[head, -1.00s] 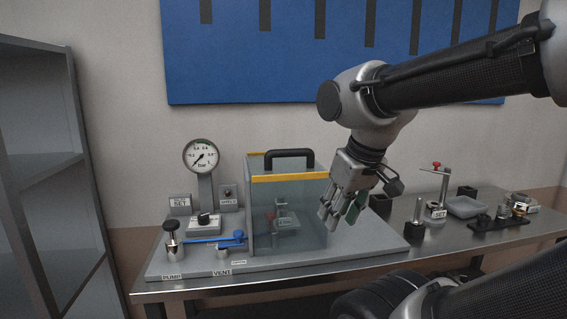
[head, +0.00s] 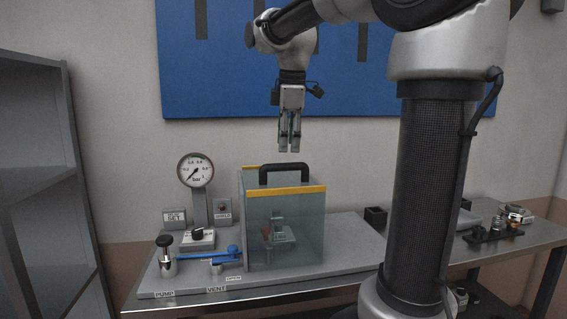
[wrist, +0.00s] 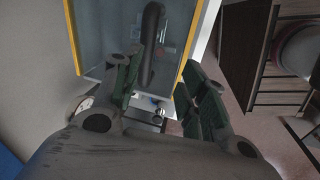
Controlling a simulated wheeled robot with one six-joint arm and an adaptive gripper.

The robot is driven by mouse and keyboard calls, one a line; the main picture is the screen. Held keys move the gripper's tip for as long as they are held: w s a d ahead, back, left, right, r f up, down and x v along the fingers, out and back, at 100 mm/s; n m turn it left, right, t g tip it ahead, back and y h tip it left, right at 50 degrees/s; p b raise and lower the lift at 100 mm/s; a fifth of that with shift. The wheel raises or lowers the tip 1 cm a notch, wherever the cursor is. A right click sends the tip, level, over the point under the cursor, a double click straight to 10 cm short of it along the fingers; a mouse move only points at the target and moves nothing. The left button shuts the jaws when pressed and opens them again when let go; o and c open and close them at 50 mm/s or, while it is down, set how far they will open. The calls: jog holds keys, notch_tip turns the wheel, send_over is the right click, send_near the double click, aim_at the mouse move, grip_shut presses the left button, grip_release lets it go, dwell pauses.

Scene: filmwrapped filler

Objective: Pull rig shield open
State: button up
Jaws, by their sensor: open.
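The rig shield (head: 290,232) is a clear box with yellow top edges, standing on a grey base plate on the bench. A black handle (head: 284,169) arches over its top. Inside the shield a small fixture with a red part shows through the clear wall. My gripper (head: 289,150) points down just above the handle, apart from it, open and empty. In the wrist view my gripper's fingers (wrist: 150,92) have green pads, with the dark handle (wrist: 151,45) and the shield's yellow edge (wrist: 187,55) beyond them.
A pressure gauge (head: 195,170), a black-topped pump knob (head: 165,249) and a blue vent lever (head: 212,254) stand left of the shield. A grey shelf (head: 40,180) is at far left. Small parts on a dark tray (head: 492,233) lie at right, partly behind my arm.

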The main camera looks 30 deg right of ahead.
jog(key=shift+n, duration=0.7)
jog(key=w+f, duration=0.1)
jog(key=f, duration=0.1)
jog(key=w+f, duration=0.1)
jog(key=f, duration=0.1)
jog(key=w+f, duration=0.1)
jog(key=f, duration=0.2)
jog(key=shift+w+d, duration=0.35)
grip_shut()
